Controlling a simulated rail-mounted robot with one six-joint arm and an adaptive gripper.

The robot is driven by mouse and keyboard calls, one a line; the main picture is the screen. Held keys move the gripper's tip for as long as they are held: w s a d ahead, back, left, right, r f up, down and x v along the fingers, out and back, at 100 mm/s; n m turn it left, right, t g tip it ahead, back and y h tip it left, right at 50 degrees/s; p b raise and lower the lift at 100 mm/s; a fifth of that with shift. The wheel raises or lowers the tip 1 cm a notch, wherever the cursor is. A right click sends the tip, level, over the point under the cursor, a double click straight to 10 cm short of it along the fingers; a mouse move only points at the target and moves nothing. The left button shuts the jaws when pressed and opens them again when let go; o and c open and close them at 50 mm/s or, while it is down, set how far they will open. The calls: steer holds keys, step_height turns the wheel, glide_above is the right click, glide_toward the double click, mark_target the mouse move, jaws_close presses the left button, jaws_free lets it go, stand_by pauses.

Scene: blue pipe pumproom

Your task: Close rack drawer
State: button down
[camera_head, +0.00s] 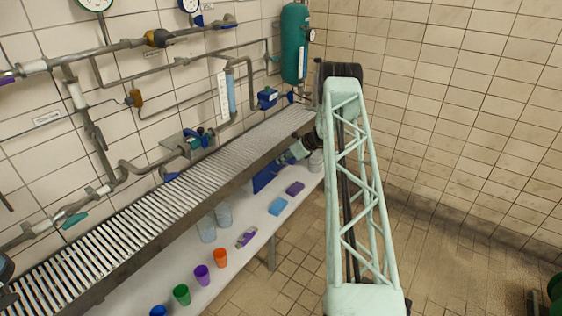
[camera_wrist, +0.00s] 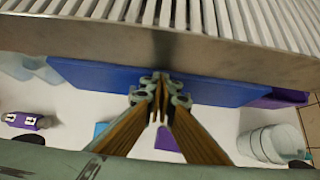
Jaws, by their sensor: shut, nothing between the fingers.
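A flat blue panel (camera_wrist: 100,80), which looks like the rack drawer, lies just below the front edge of the slatted rack (camera_wrist: 225,52). In the head view the blue panel (camera_head: 266,177) sits under the far part of the rack (camera_head: 185,172), partly hidden. My gripper (camera_wrist: 160,90) is shut and empty, with its fingertips at the middle of the panel's front edge in the wrist view. Whether they touch it I cannot tell. In the head view my gripper (camera_head: 292,156) is beside the rack, with its tips hard to make out.
A white shelf (camera_head: 232,262) runs under the rack with several coloured cups, a light blue block (camera_head: 278,206) and a purple block (camera_head: 295,188). Translucent containers (camera_wrist: 272,143) stand right of my gripper. Pipes and a green tank (camera_head: 294,45) line the wall.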

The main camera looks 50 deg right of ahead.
steer(key=shift+s+a, duration=0.15)
steer(key=shift+s, duration=0.05)
steer(key=s+f+p+v, duration=0.1)
steer(key=v, duration=1.1)
steer(key=shift+s+d+f, duration=0.25)
steer(key=shift+s+d, duration=0.1)
steer(key=shift+s, duration=0.25)
